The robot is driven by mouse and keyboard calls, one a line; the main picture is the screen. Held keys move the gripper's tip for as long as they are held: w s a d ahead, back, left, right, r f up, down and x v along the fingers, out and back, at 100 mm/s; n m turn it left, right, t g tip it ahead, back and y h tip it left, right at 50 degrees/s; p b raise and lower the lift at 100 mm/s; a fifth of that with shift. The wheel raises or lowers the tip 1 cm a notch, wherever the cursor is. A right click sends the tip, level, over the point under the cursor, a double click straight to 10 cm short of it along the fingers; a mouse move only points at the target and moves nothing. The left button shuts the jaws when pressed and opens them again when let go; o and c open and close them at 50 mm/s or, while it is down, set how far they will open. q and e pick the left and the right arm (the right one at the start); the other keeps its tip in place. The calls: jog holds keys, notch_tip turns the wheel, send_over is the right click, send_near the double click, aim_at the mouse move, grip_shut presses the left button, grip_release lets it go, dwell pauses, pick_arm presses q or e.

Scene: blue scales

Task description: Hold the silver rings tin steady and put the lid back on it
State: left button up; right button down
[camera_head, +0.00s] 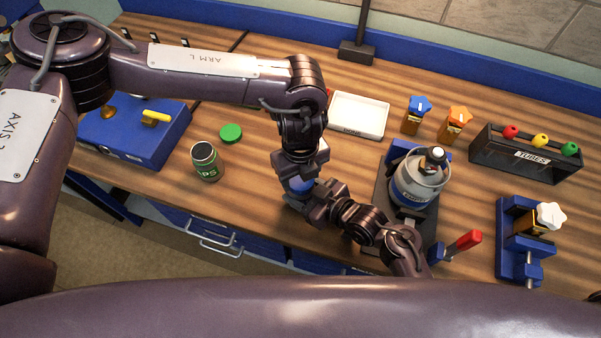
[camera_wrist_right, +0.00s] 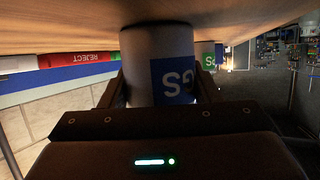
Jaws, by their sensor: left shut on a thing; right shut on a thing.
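The silver rings tin (camera_wrist_right: 150,75) fills the middle of the right wrist view, which is upside down. It is pale silver with a blue label and stands on the wooden table. My right gripper (camera_wrist_right: 157,88) is shut on its sides, one finger on each. In the head view my left gripper (camera_head: 301,176) points down over the same spot, shut on the blue lid (camera_head: 300,186), of which a small part shows. The left wrist hides most of the tin there. The tin's rim is hidden in both views, so I cannot tell whether the lid touches it.
A green-labelled tin (camera_head: 207,161) and its green lid (camera_head: 231,133) lie to the left, near a blue box (camera_head: 130,135). A white tray (camera_head: 358,116) is behind.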

pick_arm(q)
jog(key=m, duration=0.4)
jog(key=o, duration=1.2)
jog(key=shift+c, duration=0.2)
jog(key=shift+r, duration=0.1)
notch_tip(320, 180, up, 12)
pick_arm(e)
jog(key=shift+c, duration=2)
grip_release()
